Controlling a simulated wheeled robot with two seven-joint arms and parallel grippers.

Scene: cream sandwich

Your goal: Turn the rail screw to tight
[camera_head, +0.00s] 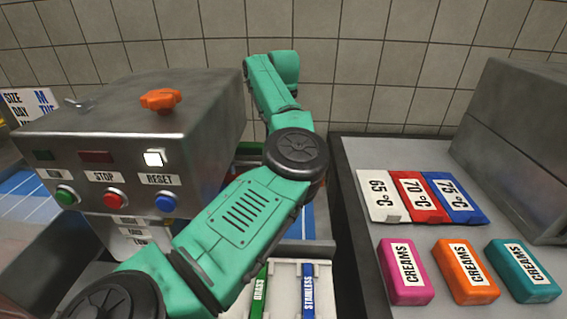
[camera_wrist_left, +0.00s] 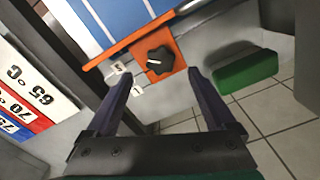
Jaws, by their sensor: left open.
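A black knob (camera_wrist_left: 160,58), which looks like the rail screw, sits on an orange plate joined to an orange rail (camera_wrist_left: 140,42) in the left wrist view. Small white tags (camera_wrist_left: 122,68) lie left of the knob; their print is too small to read. My left gripper (camera_wrist_left: 159,76) is open, its two dark fingers pointing towards the knob with the knob framed between and just beyond the tips. Nothing is between the fingers. In the head view my left arm crosses the middle, and its gripper and the black knob are hidden. My right gripper is not in view.
A metal machine (camera_head: 120,140) with buttons and an orange top knob (camera_head: 160,99) stands at left. At right, a counter (camera_head: 360,150) holds temperature cards (camera_head: 415,196) and several creams boxes (camera_head: 466,271). A green block (camera_wrist_left: 247,72) is right of the gripper.

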